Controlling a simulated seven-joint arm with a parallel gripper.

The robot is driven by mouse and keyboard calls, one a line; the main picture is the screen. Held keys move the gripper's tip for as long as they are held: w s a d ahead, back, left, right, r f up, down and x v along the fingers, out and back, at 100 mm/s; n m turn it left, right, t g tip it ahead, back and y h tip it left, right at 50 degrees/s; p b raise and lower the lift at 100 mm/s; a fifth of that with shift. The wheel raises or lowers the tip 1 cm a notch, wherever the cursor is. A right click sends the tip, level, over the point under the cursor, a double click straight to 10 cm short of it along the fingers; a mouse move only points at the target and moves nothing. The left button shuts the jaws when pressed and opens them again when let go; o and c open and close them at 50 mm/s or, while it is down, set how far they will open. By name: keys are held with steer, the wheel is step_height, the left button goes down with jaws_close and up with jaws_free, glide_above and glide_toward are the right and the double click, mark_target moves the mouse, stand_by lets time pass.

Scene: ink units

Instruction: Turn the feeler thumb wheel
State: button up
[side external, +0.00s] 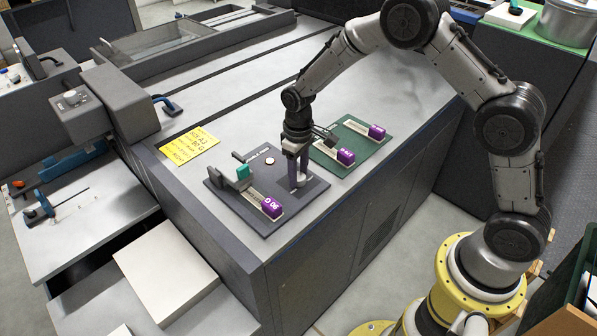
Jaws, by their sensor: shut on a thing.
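A dark grey panel (233,205) lies on the near part of the machine's flat top. On the same panel are a slot with a purple marked block (271,207), a teal block (243,172) on a grey bracket, and a small round button (270,167).
A green panel (338,164) with two purple blocks (346,156) (377,131) lies close to the right of my gripper. A yellow note (190,146) lies to the left. A paper stack (165,272) stands lower left. The machine top behind is mostly clear.

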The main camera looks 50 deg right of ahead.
mark_target(299, 176)
jaws_close()
steer(key=shift+m, duration=2.1)
steer(key=o, duration=1)
jaws_free()
step_height(299, 176, up, 14)
